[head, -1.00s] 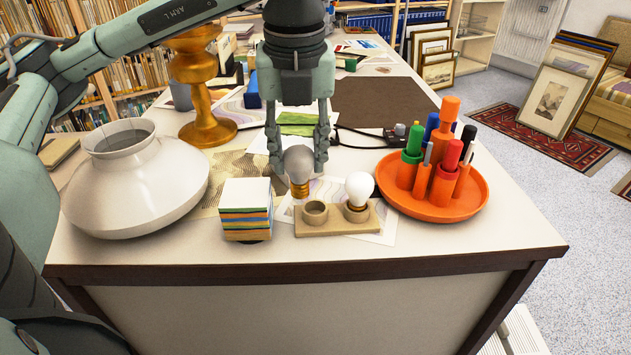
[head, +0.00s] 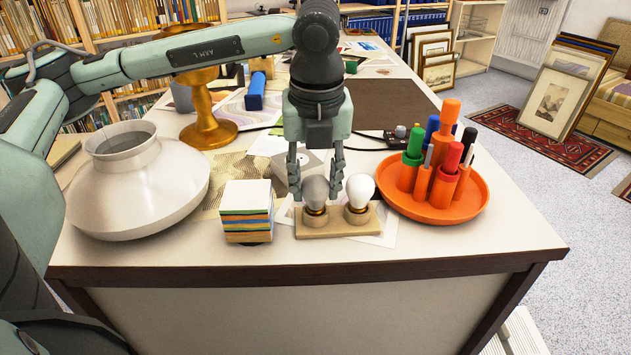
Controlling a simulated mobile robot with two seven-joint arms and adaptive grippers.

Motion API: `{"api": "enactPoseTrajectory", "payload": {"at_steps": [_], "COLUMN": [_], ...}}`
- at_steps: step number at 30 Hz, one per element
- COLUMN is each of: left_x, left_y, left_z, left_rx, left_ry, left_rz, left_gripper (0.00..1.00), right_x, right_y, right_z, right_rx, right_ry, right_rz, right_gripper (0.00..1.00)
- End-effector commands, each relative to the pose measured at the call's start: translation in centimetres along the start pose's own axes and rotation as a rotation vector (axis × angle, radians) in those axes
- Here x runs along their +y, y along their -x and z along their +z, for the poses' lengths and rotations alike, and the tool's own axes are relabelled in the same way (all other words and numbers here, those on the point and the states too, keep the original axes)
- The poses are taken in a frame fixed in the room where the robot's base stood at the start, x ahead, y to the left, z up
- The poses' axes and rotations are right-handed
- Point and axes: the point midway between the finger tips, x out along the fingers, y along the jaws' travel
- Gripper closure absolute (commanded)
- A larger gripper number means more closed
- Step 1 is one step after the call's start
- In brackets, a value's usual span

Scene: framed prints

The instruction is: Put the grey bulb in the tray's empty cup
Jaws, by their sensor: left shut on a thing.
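The grey bulb (head: 315,190) stands upright, glass up, with its brass base at the left cup of the small tan tray (head: 338,228). How deep the base sits in the cup is hard to tell. A white bulb (head: 360,188) stands in the tray's right cup. My left gripper (head: 316,192) comes down from above and behind, its fingers on either side of the grey bulb, shut on it. My right gripper is not in view.
A stack of coloured-edge cards (head: 246,210) is close left of the tray. A large white vase (head: 135,185) stands further left. An orange dish (head: 440,208) with pens and markers in holders is close right. The table's front edge (head: 300,272) is near.

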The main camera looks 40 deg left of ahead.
Motion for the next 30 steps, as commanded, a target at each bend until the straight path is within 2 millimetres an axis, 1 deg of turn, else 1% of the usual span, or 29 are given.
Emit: {"api": "enactPoseTrajectory", "payload": {"at_steps": [2,3,5,16,17,18,20,24,30], "left_x": [0.0,0.0,0.0,0.0,0.0,0.0,-0.1,-0.2,-0.1], "left_y": [-0.1,-0.1,-0.1,0.2,0.3,0.6,1.4,4.5,8.9], "left_z": [0.0,0.0,0.0,0.0,0.1,0.1,0.0,0.1,0.1], "left_rx": [0.000,0.000,0.000,0.000,0.000,-0.001,0.000,-0.002,-0.002], "left_ry": [0.000,0.000,0.000,0.000,0.000,0.000,-0.001,-0.001,-0.002], "left_rz": [0.000,0.000,0.000,0.000,0.000,-0.001,-0.003,-0.004,-0.003], "left_gripper": [0.85,0.62,0.55,0.55,0.55,0.55,0.55,0.55,0.55], "right_x": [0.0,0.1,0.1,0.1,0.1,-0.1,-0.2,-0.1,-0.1], "right_y": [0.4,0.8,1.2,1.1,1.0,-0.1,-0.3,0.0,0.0], "right_z": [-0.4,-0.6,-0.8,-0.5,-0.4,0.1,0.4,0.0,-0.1], "right_rx": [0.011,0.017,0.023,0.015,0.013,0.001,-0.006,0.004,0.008], "right_ry": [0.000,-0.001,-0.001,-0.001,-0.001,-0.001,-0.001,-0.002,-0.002], "right_rz": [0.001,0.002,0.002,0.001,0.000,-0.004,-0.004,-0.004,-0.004], "right_gripper": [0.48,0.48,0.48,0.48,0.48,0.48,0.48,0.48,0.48]}}
